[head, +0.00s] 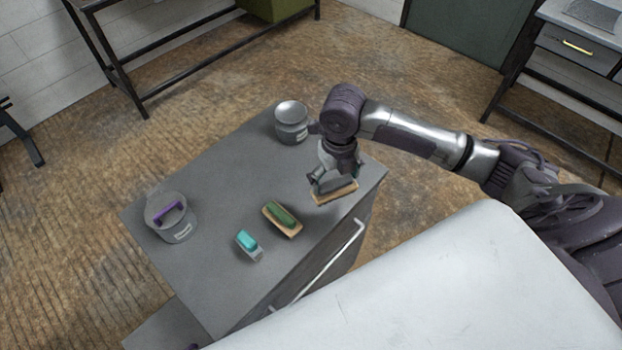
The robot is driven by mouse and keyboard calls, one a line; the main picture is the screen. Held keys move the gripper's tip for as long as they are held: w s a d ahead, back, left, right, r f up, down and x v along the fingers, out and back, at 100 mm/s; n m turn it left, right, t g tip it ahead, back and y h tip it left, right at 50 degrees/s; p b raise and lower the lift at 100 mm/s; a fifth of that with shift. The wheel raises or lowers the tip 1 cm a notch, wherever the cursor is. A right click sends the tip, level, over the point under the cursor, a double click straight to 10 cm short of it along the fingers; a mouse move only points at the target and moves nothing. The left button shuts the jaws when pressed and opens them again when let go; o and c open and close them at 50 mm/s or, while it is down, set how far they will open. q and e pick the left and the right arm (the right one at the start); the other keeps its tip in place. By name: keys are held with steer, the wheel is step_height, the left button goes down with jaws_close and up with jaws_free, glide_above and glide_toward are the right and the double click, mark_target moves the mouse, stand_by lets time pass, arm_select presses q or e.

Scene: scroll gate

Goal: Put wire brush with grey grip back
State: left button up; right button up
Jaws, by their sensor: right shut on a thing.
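The wire brush with grey grip (335,192) is in my right gripper (336,178), near the right end of the grey cabinet top (205,285). The gripper is shut on its grey grip, and the tan brush block shows below. I cannot tell whether the brush touches the top or hangs just above it. My left gripper is not in view.
A brush with green grip (282,219) and one with teal grip (249,246) lie on the top. Another grey pail (292,131) stands at the back. The top's middle is clear.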

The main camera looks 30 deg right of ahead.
steer(key=w+a+f+p, duration=0.1)
steer(key=w+f, duration=0.3)
steer(key=w+a+f+p, duration=0.1)
steer(key=w+f, duration=0.1)
steer(key=f, duration=0.1)
steer(key=shift+w+a+p, duration=0.1)
steer(key=shift+a+p, duration=0.2)
steer(key=shift+w+f, duration=0.15)
steer(key=shift+f, duration=0.4)
steer(key=o, duration=0.9)
steer(key=shift+c, duration=0.2)
step_height(320, 180, up, 12)
steer(key=b, duration=0.3)
